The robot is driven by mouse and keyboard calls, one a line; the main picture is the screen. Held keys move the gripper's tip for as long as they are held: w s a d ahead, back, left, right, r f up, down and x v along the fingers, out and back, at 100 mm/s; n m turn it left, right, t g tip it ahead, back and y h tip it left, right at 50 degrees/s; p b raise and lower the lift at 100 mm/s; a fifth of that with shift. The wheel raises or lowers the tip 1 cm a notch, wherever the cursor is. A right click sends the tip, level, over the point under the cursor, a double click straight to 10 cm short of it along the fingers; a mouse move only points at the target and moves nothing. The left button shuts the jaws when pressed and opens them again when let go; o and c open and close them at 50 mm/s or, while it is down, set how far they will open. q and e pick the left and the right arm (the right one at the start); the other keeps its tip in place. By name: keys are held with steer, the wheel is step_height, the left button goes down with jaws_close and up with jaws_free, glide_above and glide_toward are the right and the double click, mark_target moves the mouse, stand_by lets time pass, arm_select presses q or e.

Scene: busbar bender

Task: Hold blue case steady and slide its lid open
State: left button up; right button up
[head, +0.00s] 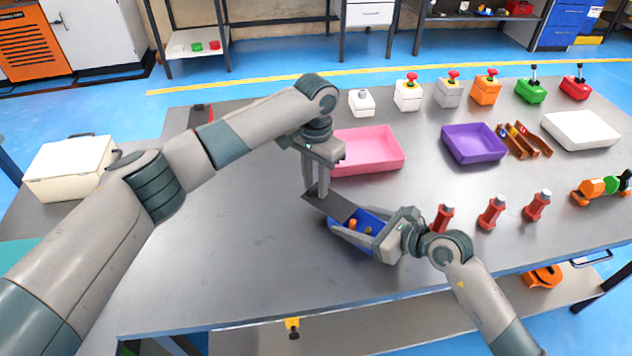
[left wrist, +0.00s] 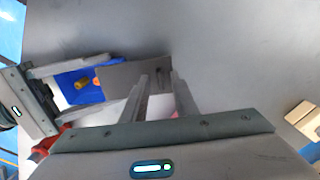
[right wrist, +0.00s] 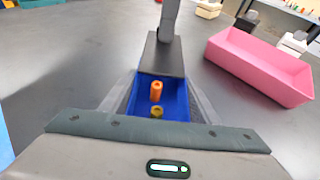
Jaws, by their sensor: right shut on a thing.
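The blue case (head: 345,236) sits on the grey table, with its right part uncovered; an orange piece (right wrist: 156,91) and a yellowish piece (right wrist: 158,111) show inside. Its dark grey lid (head: 328,203) is shifted to the left and overhangs the case's far left end. My right gripper (head: 362,232) is shut on the case, one finger along each long side. My left gripper (head: 317,190) points down at the lid's far end. In the left wrist view its fingers (left wrist: 160,82) are apart at the lid (left wrist: 135,72); the exact contact is hidden.
A pink tray (head: 372,150) stands behind the case, and a purple tray (head: 474,143) is farther right. Several red-brown parts (head: 491,212) stand right of my right gripper. Switch boxes (head: 408,94) line the back. The table's left front is clear.

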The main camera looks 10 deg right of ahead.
arm_select(q)
step_height(320, 180, up, 12)
stand_by(0.7)
arm_select(e)
steer(key=o, duration=1.2)
steer(key=shift+o, duration=0.2)
steer(key=shift+s+d, duration=0.1)
steer(key=v, duration=1.1)
steer(key=shift+s+d+r, duration=0.15)
steer(key=shift+s+r, duration=0.05)
steer(key=shift+r, duration=0.1)
